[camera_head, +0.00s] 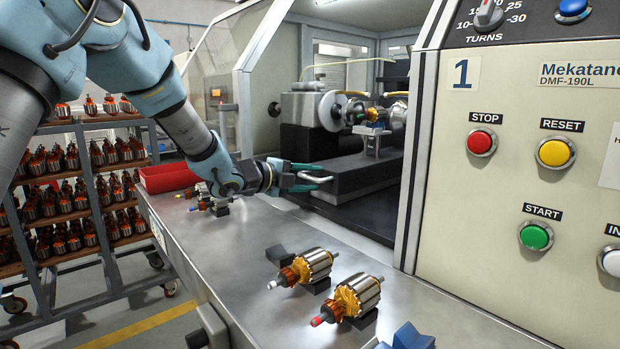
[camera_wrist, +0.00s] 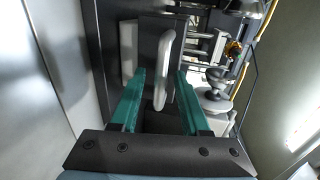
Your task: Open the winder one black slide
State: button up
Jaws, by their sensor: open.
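The black slide (camera_head: 358,174) of winder one is a dark block inside the machine's opening. It also shows in the wrist view (camera_wrist: 150,45). A pale bar handle (camera_head: 314,178) sits on the slide's near end; in the wrist view the handle (camera_wrist: 164,70) stands between my green fingertips. My gripper (camera_head: 312,173) is open at the handle, with one finger on each side in the wrist view (camera_wrist: 160,85). A gap shows on both sides of the handle there. Whether a finger touches it lower down, I cannot tell.
The steel bench (camera_head: 235,245) carries armatures (camera_head: 358,297) on black holders in front of the machine. A red tray (camera_head: 168,178) lies at its far left end. The control panel (camera_head: 520,190) stands right of the opening. A rack (camera_head: 75,190) of armatures is behind left.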

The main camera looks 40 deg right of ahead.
jog(key=shift+c, duration=0.2)
grip_shut()
dwell(1.1)
